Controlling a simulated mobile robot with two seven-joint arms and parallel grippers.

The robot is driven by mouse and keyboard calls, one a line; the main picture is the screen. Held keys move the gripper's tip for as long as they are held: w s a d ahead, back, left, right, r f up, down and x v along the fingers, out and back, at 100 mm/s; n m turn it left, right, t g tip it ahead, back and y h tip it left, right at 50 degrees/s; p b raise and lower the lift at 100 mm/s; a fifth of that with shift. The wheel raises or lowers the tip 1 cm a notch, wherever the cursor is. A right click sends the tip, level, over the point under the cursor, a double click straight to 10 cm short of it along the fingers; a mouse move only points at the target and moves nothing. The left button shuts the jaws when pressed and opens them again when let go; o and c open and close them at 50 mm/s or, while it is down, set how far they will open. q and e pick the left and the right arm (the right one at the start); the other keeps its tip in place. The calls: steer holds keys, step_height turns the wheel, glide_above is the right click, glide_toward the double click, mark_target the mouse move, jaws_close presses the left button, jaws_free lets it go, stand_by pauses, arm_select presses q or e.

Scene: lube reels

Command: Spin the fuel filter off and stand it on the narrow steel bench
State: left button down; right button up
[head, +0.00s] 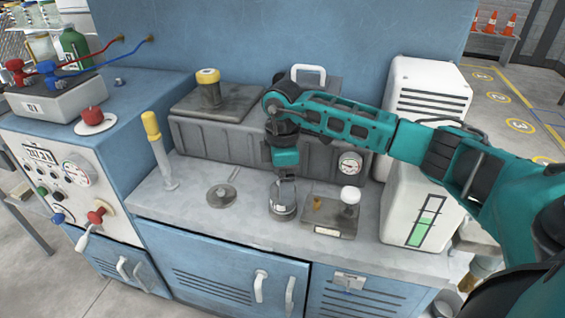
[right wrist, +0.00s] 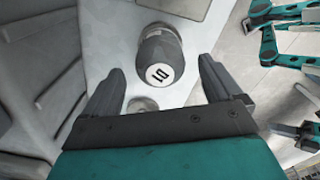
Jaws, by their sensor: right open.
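A dark grey canister (head: 283,212) with a light label stands on the worktop (head: 190,205). It may be the fuel filter. My right gripper (head: 286,177) points down just over the canister. In the right wrist view my right gripper (right wrist: 160,75) is open, with the canister between or just beyond its fingertips; contact cannot be told. A dark canister with a yellow top (head: 208,88) stands on the grey tank (head: 215,140). My left gripper is not in view. Which surface is the narrow steel bench is unclear.
A plate with a white knob (head: 350,196) lies right of the canister, and a flat disc (head: 222,196) lies left. A yellow-topped lever (head: 158,150) rises further left. White boxes (head: 410,205) stand right. A grey table with orange cones (head: 493,38) is far back right.

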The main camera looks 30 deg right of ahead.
step_height(320, 180, down, 4)
steer(key=shift+r, duration=0.2)
steer(key=shift+f+b, duration=0.3)
steer(key=c, duration=1.2)
steer(key=n, duration=0.5)
steer(key=shift+c, duration=0.2)
steer(key=shift+n, duration=0.3)
steer(key=n, duration=0.4)
steer(key=shift+s+n, duration=0.1)
steer(key=shift+n, duration=0.3)
